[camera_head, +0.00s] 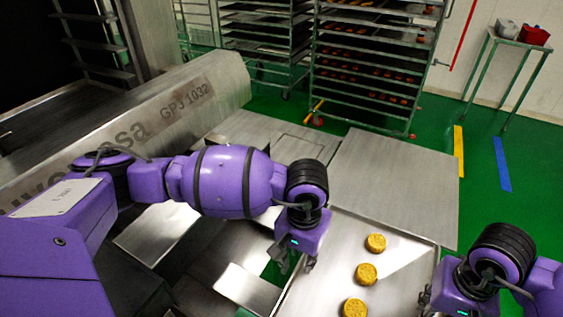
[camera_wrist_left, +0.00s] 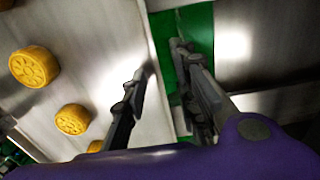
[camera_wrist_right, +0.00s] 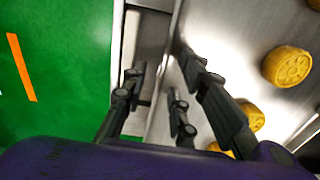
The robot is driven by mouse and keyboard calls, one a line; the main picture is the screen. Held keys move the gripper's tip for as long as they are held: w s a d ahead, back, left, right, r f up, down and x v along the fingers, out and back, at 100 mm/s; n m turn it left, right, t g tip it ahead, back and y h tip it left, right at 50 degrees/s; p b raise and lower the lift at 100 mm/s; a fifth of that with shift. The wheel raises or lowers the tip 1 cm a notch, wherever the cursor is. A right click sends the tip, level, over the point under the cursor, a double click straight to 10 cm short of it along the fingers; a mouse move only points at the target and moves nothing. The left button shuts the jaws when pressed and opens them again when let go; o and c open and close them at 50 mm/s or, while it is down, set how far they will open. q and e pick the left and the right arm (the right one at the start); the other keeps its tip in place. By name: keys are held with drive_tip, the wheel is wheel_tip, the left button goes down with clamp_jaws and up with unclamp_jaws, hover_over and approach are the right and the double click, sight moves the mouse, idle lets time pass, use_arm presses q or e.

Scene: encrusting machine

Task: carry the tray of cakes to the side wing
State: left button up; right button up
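The metal tray (camera_head: 330,235) lies in the lower middle of the head view, with a row of round yellow cakes (camera_head: 365,274) on it. My left gripper (camera_head: 293,262) is at its left edge. In the left wrist view the left fingers (camera_wrist_left: 160,88) are apart, one on each side of the tray's rim. My right gripper (camera_head: 426,299) is at the right edge; in the right wrist view its fingers (camera_wrist_right: 160,85) are apart with the rim between them. I cannot tell whether any finger touches the rim. The flat metal side wing (camera_head: 395,180) lies beyond the tray and looks bare.
The machine's metal housing (camera_head: 180,110) runs along the left. Rack trolleys (camera_head: 370,65) with loaded trays stand at the back. A small stand (camera_head: 500,75) holding containers is at the back right. Green floor (camera_head: 500,220) is open on the right.

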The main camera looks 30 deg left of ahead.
use_arm(q)
drive_tip(key=shift+w+r, duration=0.1)
drive_tip(key=shift+r, duration=0.05)
clamp_jaws()
use_arm(e)
clamp_jaws()
use_arm(q)
drive_tip(key=shift+r, duration=0.1)
use_arm(e)
drive_tip(key=shift+r, duration=0.15)
